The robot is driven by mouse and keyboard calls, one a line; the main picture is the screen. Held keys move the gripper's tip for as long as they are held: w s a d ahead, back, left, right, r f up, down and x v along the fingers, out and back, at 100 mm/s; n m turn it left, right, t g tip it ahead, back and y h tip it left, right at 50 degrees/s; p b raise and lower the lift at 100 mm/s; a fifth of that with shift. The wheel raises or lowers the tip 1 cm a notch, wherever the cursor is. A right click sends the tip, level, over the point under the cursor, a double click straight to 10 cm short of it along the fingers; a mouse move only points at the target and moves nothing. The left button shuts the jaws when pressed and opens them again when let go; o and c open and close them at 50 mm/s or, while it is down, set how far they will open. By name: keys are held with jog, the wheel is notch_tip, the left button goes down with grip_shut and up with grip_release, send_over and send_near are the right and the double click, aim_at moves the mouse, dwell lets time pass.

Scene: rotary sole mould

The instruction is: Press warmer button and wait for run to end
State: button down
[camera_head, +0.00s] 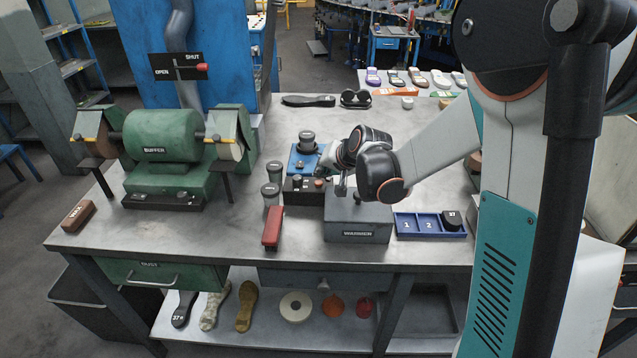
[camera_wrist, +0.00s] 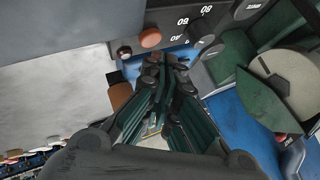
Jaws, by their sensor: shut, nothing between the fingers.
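The grey warmer (camera_head: 358,222), labelled WARMER, stands near the front of the bench. A dark control box (camera_head: 303,190) with knobs and a red button (camera_head: 319,183) sits at its left rear. In the wrist view, the box's number-marked panel (camera_wrist: 216,60) shows at the top, with the orange-red button (camera_wrist: 150,37) and a small dark knob (camera_wrist: 125,51) beside it. My gripper (camera_wrist: 167,62) is shut and empty, its tips just below the button in that view. In the head view, my gripper (camera_head: 325,170) is beside the box, partly hidden by my wrist. Contact cannot be told.
A blue tray (camera_head: 404,234) with numbered compartments lies right of the warmer. The green buffer (camera_head: 160,140) fills the left side. Bench front left is fairly clear.

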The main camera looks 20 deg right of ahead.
aim_at(321, 181)
jog(key=shift+f, duration=0.4)
jog(key=shift+f+b, duration=0.4)
jog(key=shift+b, duration=0.2)
dwell(0.4)
jog(key=shift+r, duration=0.1)
jog(key=shift+r+p, duration=0.55)
jog(key=shift+r, duration=0.2)
jog(key=shift+r, duration=0.15)
jog(key=shift+r+p, duration=1.75)
jog(key=shift+r, duration=0.6)
